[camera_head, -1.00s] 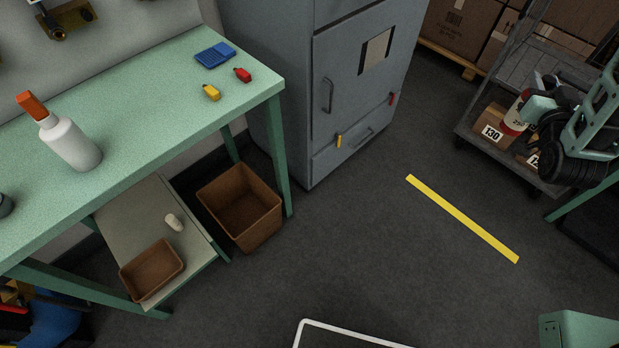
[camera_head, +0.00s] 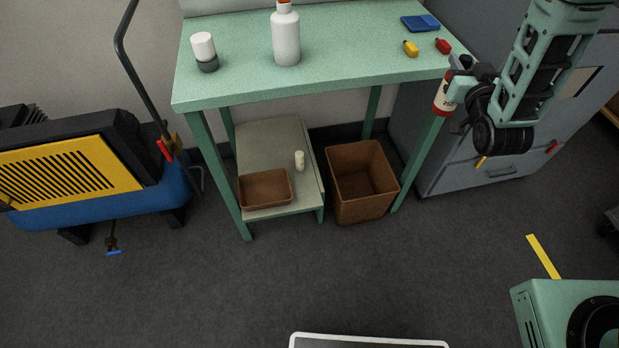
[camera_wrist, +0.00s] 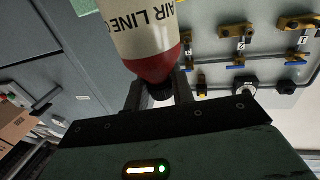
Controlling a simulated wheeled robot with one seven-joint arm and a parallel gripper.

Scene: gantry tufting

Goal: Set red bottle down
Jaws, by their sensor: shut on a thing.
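The red bottle (camera_head: 444,94) has a cream label band and red ends. In the wrist view the red bottle (camera_wrist: 142,36) shows the words "AIR LINE" and a dark cap near the fingers. My gripper (camera_head: 461,86) is shut on it. The fingers also show in the wrist view (camera_wrist: 160,90), on either side of the cap end. In the head view the bottle overlaps the front right corner of the green workbench (camera_head: 345,52). I see no contact between bottle and bench. The bottle's far end is cut off in the wrist view.
On the bench stand a white bottle (camera_head: 286,38), a white-and-grey jar (camera_head: 204,52), a yellow item (camera_head: 411,48), a small red item (camera_head: 443,46) and a blue tray (camera_head: 420,23). The bench's middle right is clear. A brown bin (camera_head: 362,205) stands below.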

